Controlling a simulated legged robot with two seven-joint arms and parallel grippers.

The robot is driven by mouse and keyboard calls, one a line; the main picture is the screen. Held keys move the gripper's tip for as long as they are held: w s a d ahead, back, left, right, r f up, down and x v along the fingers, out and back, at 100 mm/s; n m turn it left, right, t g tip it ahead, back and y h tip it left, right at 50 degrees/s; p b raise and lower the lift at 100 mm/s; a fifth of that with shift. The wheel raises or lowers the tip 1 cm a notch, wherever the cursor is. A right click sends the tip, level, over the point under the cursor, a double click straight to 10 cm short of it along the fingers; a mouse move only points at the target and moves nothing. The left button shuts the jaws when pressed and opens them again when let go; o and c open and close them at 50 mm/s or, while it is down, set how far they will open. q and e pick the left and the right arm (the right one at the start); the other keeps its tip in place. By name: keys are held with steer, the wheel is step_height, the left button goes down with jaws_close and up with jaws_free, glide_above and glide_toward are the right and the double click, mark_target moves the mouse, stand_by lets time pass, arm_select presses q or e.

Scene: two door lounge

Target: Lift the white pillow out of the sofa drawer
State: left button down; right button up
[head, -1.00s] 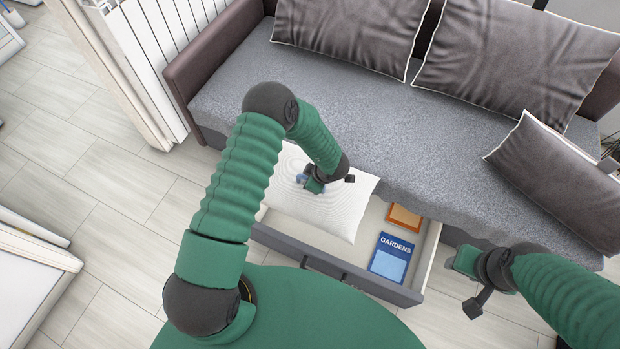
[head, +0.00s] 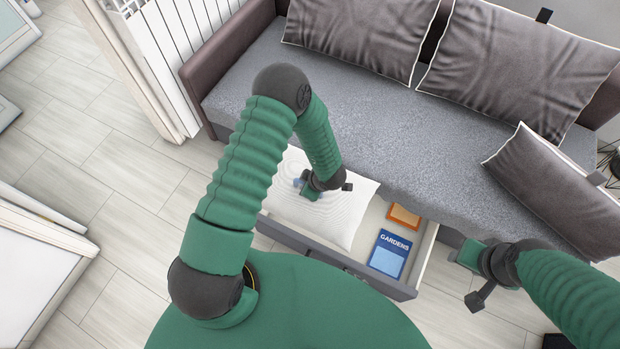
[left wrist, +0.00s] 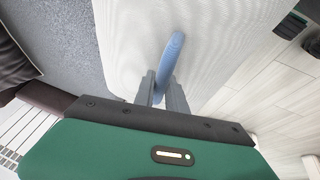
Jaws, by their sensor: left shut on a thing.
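The white pillow (head: 345,212) lies across the left part of the open sofa drawer (head: 428,250) in the head view. It covers part of the drawer's front edge. A gap under it cannot be made out. In the left wrist view the pillow (left wrist: 125,45) fills the middle, and a slim blue tab (left wrist: 172,58) stands up from it. My left gripper (head: 303,188) is over the pillow. In the left wrist view, the left gripper's fingers (left wrist: 162,92) are shut on the blue tab. My right gripper (head: 466,256) is right of the drawer, apart from the pillow; its opening is unclear.
The drawer holds a blue "GARDENS" book (head: 390,254) and an orange book (head: 403,216) right of the pillow. The grey sofa (head: 440,135) stands behind, with dark cushions (head: 350,35). A white radiator (head: 185,45) is at the left. The tiled floor (head: 110,170) there is clear.

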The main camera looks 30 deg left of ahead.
arm_select(q)
steer(key=s+r+p, duration=0.2)
steer(key=r, duration=0.1)
steer(key=s+r+p, duration=0.1)
steer(key=r, duration=0.1)
steer(key=shift+s+d+r+p, duration=0.1)
steer(key=shift+s+r+p, duration=0.05)
steer(key=shift+s+p, duration=0.2)
steer(key=shift+w, duration=0.1)
